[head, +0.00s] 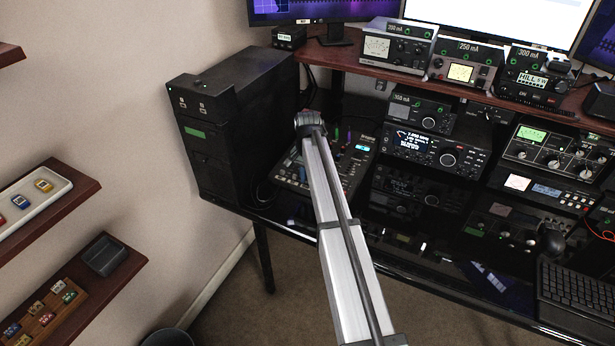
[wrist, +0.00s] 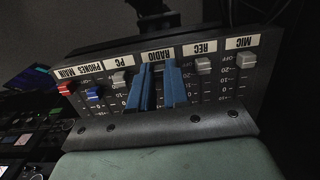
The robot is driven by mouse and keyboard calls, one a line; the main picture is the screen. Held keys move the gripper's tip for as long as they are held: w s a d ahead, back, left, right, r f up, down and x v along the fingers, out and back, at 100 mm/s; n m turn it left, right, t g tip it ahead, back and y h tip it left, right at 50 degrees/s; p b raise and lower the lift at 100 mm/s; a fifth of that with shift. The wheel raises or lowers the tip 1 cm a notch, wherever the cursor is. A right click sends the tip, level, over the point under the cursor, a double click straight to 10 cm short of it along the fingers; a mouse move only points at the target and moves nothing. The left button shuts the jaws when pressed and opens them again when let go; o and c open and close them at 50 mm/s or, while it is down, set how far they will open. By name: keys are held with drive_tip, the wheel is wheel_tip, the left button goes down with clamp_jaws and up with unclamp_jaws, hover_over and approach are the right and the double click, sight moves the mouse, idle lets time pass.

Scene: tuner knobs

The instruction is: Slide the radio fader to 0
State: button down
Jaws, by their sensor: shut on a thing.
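The black mixer panel (wrist: 262,98) fills the middle of the wrist view, with its labels upside down. The RADIO label (wrist: 158,55) is above my gripper (wrist: 157,88). The two blue fingers stand on either side of the RADIO slot, shut on the radio fader. The fader's cap is hidden between the fingers, so I cannot read its exact position on the scale. In the head view my arm reaches over the mixer (head: 357,165), and it hides the fingers there.
The REC fader (wrist: 204,64) and PC fader (wrist: 119,78) stand close to either side of my fingers. The MIC fader (wrist: 246,61), red fader (wrist: 66,88) and blue fader (wrist: 94,92) are farther out. A black cabinet (head: 235,125) stands left of the mixer, radios (head: 435,150) right.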

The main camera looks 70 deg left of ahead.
drive_tip(key=shift+a, duration=0.1)
idle(0.3)
drive_tip(key=w+a, duration=0.3)
drive_tip(key=shift+w+a+r, duration=0.1)
drive_tip(key=shift+w+r, duration=0.05)
drive_tip(key=shift+r, duration=0.1)
drive_tip(key=c, duration=1.1)
unclamp_jaws()
wheel_tip(320, 180, up, 14)
drive_tip(key=shift+f, duration=0.1)
